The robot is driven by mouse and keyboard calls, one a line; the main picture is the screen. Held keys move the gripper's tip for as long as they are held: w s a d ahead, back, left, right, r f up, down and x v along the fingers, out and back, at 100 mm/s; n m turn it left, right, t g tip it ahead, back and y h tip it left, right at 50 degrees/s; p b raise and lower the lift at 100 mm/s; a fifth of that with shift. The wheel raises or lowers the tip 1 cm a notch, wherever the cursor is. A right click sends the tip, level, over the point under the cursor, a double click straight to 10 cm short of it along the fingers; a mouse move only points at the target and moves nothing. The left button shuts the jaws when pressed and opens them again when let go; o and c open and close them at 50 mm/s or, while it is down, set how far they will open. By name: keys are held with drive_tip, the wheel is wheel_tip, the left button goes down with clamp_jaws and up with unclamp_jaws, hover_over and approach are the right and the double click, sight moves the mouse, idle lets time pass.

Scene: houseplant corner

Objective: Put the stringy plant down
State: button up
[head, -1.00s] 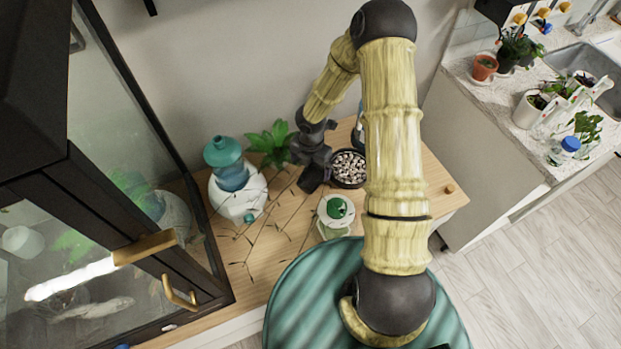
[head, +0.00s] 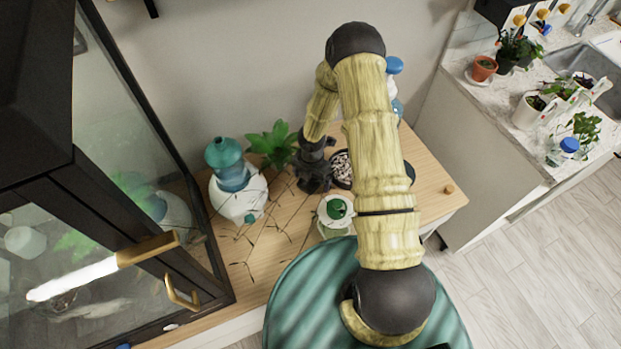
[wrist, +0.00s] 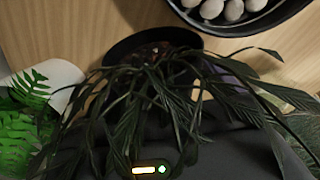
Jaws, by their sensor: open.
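The stringy plant (wrist: 165,85) fills the middle of the wrist view, with long dark drooping leaves over a dark round pot (wrist: 125,47). The pot appears to be on the wooden table. In the head view thin dark strands (head: 268,235) spread over the table left of my gripper, and the pot is hidden there. My gripper (head: 314,182) is low over the table, beside the pebble tray. It is open. In the wrist view its dark body lies under the leaves, and the leaves hide the fingers, so contact with the pot cannot be judged.
A pebble tray (head: 342,168) is right of my gripper, partly behind my arm. The table's right end (head: 440,182) has free room.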

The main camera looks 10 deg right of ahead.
idle(0.4)
drive_tip(key=c, duration=1.3)
drive_tip(key=shift+r, duration=0.15)
wheel_tip(320, 180, up, 10)
drive_tip(key=shift+f, duration=0.1)
